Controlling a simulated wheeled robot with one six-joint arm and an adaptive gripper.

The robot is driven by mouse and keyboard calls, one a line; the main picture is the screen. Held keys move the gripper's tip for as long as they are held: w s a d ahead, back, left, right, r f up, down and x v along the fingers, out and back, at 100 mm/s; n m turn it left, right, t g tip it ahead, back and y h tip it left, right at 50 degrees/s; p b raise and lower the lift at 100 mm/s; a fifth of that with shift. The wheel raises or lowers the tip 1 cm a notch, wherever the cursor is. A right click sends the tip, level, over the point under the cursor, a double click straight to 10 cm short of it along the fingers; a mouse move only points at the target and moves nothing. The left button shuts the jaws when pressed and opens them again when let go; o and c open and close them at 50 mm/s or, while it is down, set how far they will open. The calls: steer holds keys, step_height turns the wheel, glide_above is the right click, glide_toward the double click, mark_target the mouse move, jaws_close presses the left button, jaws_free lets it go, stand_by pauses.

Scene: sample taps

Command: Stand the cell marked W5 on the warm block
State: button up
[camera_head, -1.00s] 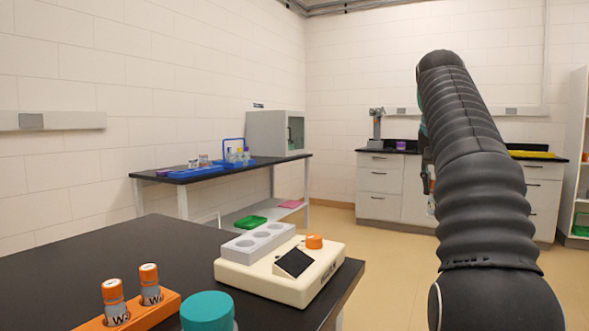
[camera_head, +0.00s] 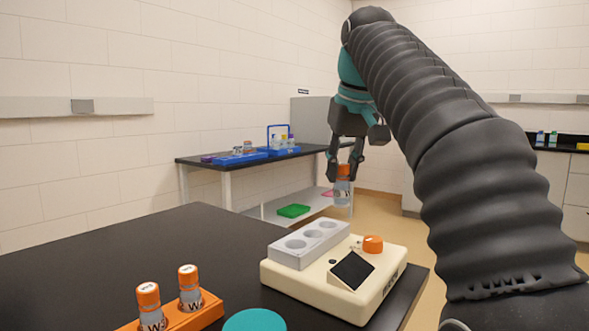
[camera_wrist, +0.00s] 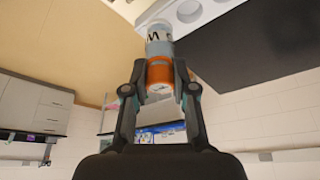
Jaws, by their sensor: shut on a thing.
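My gripper (camera_head: 344,170) is shut on an orange-capped cell (camera_head: 342,192) with a grey body and holds it upright in the air, beyond the warm block. A "W" shows on its label; the rest of the mark cannot be read. The wrist view shows the held cell (camera_wrist: 159,62) between the fingertips (camera_wrist: 158,80). The warm block (camera_head: 310,243) is a grey block with several round wells, on a cream device (camera_head: 320,290) with an orange knob (camera_head: 373,244) and dark screen. Its visible wells look empty. It also shows in the wrist view (camera_wrist: 190,12).
Two orange-capped cells (camera_head: 189,288) marked W stand in an orange rack (camera_head: 208,313) at the front left. A teal lid (camera_head: 254,320) is beside it. The black bench (camera_head: 120,250) is clear at left. A second bench (camera_head: 230,163) with blue trays stands behind.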

steer(key=s+a+n+y, duration=0.1)
steer(key=s+a+n, duration=0.25)
steer(key=a, duration=0.55)
steer(key=shift+d+f+b, duration=0.15)
steer(key=shift+f+b, duration=0.2)
steer(key=shift+f, duration=0.8)
steer(key=shift+d+f+b, duration=0.1)
steer(key=shift+f+b, duration=0.25)
steer(key=shift+f, duration=0.75)
steer(key=shift+f, duration=0.1)
steer(key=shift+f, duration=0.15)
steer(key=shift+f+b, duration=0.3)
steer(key=shift+f, duration=0.25)
steer(key=shift+f, duration=0.15)
steer(key=shift+f+b, duration=0.45)
steer(key=shift+f, duration=0.15)
